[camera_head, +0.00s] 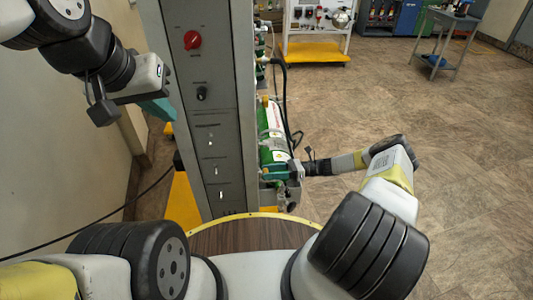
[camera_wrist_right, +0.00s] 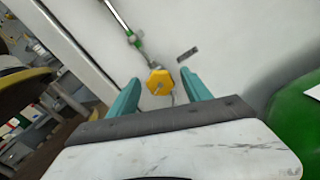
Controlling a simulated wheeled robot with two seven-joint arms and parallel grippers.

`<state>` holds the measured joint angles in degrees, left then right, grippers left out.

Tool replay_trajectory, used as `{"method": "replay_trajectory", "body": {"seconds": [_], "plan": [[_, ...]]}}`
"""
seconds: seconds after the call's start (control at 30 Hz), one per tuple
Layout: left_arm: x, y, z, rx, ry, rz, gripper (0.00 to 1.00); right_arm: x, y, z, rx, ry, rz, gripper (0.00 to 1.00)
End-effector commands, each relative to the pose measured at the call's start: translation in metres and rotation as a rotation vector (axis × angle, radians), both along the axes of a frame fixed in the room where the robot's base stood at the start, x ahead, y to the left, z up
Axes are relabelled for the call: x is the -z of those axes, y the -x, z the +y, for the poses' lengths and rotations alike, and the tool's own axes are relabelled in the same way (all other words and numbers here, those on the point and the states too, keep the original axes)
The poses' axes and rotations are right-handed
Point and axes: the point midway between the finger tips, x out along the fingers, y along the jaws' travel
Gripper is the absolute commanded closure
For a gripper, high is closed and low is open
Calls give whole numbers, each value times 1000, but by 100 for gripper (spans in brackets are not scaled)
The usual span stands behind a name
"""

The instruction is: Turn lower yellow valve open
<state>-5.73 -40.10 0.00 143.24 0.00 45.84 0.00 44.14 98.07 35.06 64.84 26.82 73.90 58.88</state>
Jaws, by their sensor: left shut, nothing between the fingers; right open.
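The lower yellow valve (camera_wrist_right: 160,82) is a small faceted yellow knob on a thin pipe against a pale panel. In the right wrist view it appears between the tips of my right gripper (camera_wrist_right: 160,78), whose teal fingers are apart on either side. I cannot tell how far beyond the tips it sits or whether they touch it. In the head view my right gripper (camera_head: 290,172) is beside the grey column, low by the green cylinder, and the valve cannot be made out. My left gripper (camera_head: 158,108) is shut and empty at the column's left side, partly hidden behind it.
The grey column (camera_head: 205,120) carries a red knob (camera_head: 193,40) and switches. A green cylinder (camera_head: 270,130) and black hose (camera_head: 285,90) are on its right side. A green rounded body (camera_wrist_right: 295,125) is close at right in the wrist view.

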Motion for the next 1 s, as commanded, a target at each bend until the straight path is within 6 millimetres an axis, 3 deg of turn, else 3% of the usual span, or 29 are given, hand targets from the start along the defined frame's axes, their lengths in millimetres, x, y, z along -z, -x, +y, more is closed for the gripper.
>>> {"method": "replay_trajectory", "body": {"seconds": [0.17, 0.47, 0.77, 1.0], "plan": [[0, 0, 0, 0, 0, 0, 100, 0, 0, 0, 0, 0, 0, 43], [0, 0, 0, 0, 0, 0, 100, 0, 0, 0, 0, 0, 0, 100], [0, 0, 0, 0, 0, 0, 100, 0, 0, 0, 0, 0, -35, 100], [0, 0, 0, 0, 0, 0, 100, 0, 0, 0, 1, -1, -167, 100]]}}
